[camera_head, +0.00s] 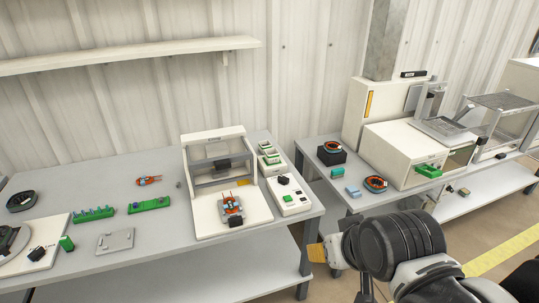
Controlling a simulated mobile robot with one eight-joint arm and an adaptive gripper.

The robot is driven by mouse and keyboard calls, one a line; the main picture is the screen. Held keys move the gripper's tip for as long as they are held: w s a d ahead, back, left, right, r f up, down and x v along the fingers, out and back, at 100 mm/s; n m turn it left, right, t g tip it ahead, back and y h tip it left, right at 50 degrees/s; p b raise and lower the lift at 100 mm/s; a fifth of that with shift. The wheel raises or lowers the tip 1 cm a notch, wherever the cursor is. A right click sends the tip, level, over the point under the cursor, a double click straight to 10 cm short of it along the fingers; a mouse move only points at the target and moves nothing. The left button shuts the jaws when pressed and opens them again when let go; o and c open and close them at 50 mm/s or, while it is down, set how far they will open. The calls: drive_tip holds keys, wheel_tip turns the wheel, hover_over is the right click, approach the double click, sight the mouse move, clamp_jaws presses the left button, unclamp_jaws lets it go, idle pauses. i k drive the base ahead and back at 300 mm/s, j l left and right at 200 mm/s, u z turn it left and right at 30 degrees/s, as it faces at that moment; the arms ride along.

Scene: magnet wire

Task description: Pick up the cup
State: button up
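I cannot pick out a clear cup in the head view. A small green block-like or cylindrical piece (66,243) stands on the left table near its front edge, and a tiny grey upright piece (178,184) stands farther back; both are too small to identify. My arm comes in from the lower right. My gripper (328,252) shows only in part beside the arm's dark joint, with a yellow-orange tip, in front of the gap between the tables. It is apart from the things on the tables. Whether it is open or shut cannot be seen.
The left grey table (165,225) holds a white press-like machine (222,165), green blocks (150,205), a grey plate (115,241) and a black ring (20,200). The right table (330,186) holds orange coils (376,184) and a white box machine (400,155). A wall shelf (130,54) is empty.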

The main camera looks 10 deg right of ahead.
sight(265, 144)
drive_tip(key=i+l+u, duration=0.25)
drive_tip(key=l, duration=0.25)
drive_tip(key=i+l+u, duration=0.25)
drive_tip(key=l, duration=0.3)
drive_tip(key=i+l+u, duration=0.2)
drive_tip(key=l, duration=0.4)
drive_tip(key=i+l+u, duration=0.25)
drive_tip(key=l, duration=0.35)
drive_tip(key=l+u, duration=0.25)
drive_tip(key=l, duration=0.4)
drive_tip(key=i+l+u, duration=0.1)
drive_tip(key=l+u, duration=0.15)
drive_tip(key=l, duration=0.4)
